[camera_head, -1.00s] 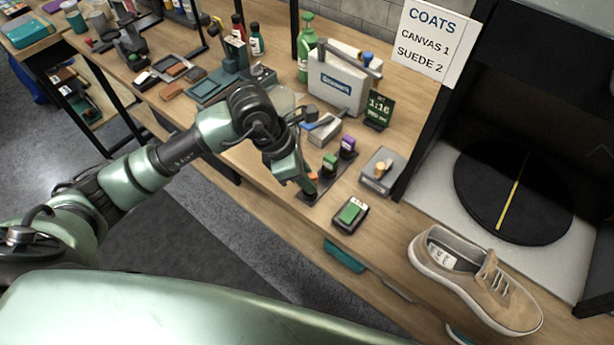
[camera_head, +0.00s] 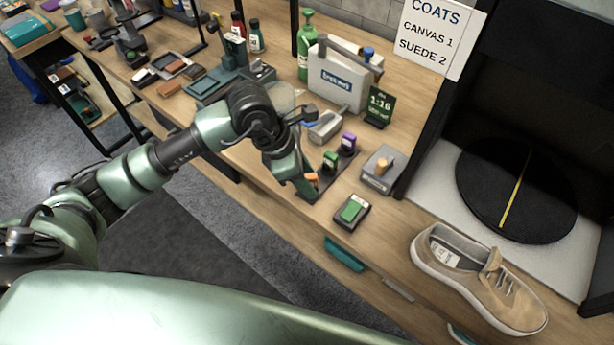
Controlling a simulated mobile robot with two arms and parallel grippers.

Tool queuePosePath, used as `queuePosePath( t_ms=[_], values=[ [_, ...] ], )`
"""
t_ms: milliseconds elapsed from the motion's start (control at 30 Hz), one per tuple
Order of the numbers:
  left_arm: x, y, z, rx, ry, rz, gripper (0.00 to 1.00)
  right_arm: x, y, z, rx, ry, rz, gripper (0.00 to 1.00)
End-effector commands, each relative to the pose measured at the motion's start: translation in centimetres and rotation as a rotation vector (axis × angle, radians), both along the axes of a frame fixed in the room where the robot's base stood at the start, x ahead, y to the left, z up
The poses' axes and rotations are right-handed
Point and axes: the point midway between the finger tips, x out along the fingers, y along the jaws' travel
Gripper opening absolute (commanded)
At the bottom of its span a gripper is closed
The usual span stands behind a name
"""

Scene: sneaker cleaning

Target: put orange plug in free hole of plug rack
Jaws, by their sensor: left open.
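The plug rack (camera_head: 342,172) is a dark strip on the workbench, running from lower left to upper right. A purple plug (camera_head: 348,141) stands at its far end and a green plug (camera_head: 330,158) stands in its middle. The orange plug (camera_head: 312,178) shows at the near end, partly hidden by my left gripper. I cannot tell how deep it sits. My left gripper (camera_head: 307,188) points down at the rack's near end, right beside the orange plug, and is open. My right gripper is not in view.
A grey box with a tan knob (camera_head: 379,172) and a dark device with a green top (camera_head: 352,209) stand right of the rack. A tan sneaker (camera_head: 478,278) lies at the lower right. A white carrier box (camera_head: 337,80) and green bottle (camera_head: 306,45) stand behind.

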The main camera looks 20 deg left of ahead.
Motion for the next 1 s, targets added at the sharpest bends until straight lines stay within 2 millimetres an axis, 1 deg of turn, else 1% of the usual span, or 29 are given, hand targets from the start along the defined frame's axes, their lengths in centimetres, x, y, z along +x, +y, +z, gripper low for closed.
queuePosePath(
  t_ms=[167, 300, 400, 500, 667, 1000],
  values=[
    [-0.2, 0.9, 2.1, 0.002, -0.006, 0.0, 0.43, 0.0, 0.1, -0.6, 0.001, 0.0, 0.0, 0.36],
    [-0.6, 1.8, 4.4, 0.002, -0.006, 0.0, 0.43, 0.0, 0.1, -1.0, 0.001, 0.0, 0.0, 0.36],
    [-0.9, 2.2, 5.7, 0.001, -0.006, 0.001, 0.43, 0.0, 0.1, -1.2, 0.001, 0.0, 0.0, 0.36],
    [-1.1, 2.6, 6.6, 0.002, -0.004, 0.001, 0.43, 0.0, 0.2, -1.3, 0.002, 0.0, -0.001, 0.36],
    [-1.2, 2.7, 7.1, 0.0, -0.001, 0.0, 0.43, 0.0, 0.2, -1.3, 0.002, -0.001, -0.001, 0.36],
    [-1.2, 2.7, 7.1, 0.0, -0.001, 0.0, 0.43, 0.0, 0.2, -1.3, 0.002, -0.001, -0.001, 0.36]
  ],
)
